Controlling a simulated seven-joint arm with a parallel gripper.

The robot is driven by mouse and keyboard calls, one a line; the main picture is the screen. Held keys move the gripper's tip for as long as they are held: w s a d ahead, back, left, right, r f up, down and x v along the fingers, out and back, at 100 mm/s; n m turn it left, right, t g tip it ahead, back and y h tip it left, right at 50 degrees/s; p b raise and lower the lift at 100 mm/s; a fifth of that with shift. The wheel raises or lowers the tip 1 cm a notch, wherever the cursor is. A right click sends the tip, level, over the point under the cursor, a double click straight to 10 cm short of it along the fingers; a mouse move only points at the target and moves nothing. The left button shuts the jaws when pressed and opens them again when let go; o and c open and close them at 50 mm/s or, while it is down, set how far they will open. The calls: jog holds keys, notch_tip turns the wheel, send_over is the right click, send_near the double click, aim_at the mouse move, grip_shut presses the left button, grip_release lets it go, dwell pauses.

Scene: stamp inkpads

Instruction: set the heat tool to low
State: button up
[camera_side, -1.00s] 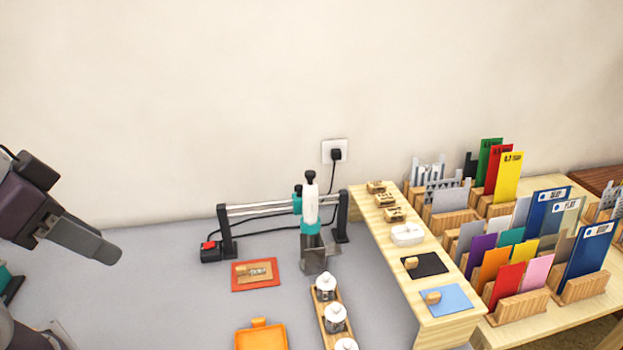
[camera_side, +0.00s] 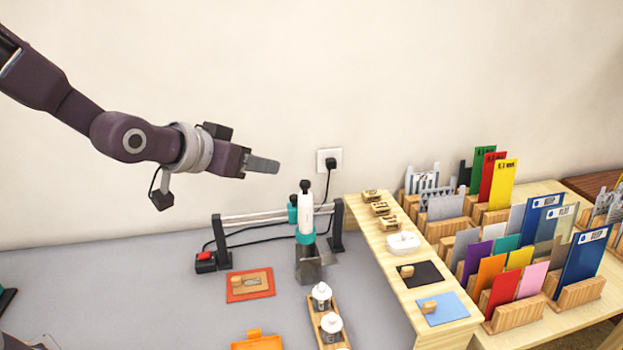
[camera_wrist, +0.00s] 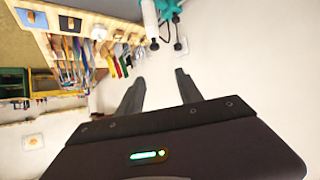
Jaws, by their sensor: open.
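The heat tool (camera_side: 306,220), white and teal with a black top, stands upright at a black rail stand (camera_side: 337,225) on the grey table. It also shows at the top of the wrist view (camera_wrist: 149,18). A black box with a red switch (camera_side: 205,261) sits at the stand's left foot. My gripper (camera_side: 268,165) is in the air, above and to the left of the heat tool, apart from it. In the wrist view its two dark fingers (camera_wrist: 160,85) are spread with nothing between them. A low setting mark cannot be made out.
A black cable runs to the wall socket (camera_side: 329,160). An orange-red pad (camera_side: 250,285) and a wooden tray of white-lidded jars (camera_side: 331,322) stand in front. A wooden shelf (camera_side: 400,262) with stamps and pads lies right, beside card racks (camera_side: 515,310). The air around my gripper is clear.

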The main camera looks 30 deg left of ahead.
aim_at(302, 186)
jog(key=w+f+t, duration=0.2)
jog(key=w+f, duration=0.1)
jog(key=w+d+f+t, duration=0.1)
jog(key=w+f+t, duration=0.1)
jog(key=w+f, duration=0.1)
jog(key=w+f+t, duration=0.2)
jog(key=w+f, duration=0.2)
jog(key=shift+d+f, duration=0.15)
jog(key=shift+f, duration=0.25)
jog(key=shift+w+f, duration=0.1)
jog(key=w, duration=0.6)
jog(key=shift+w, duration=0.35)
grip_shut()
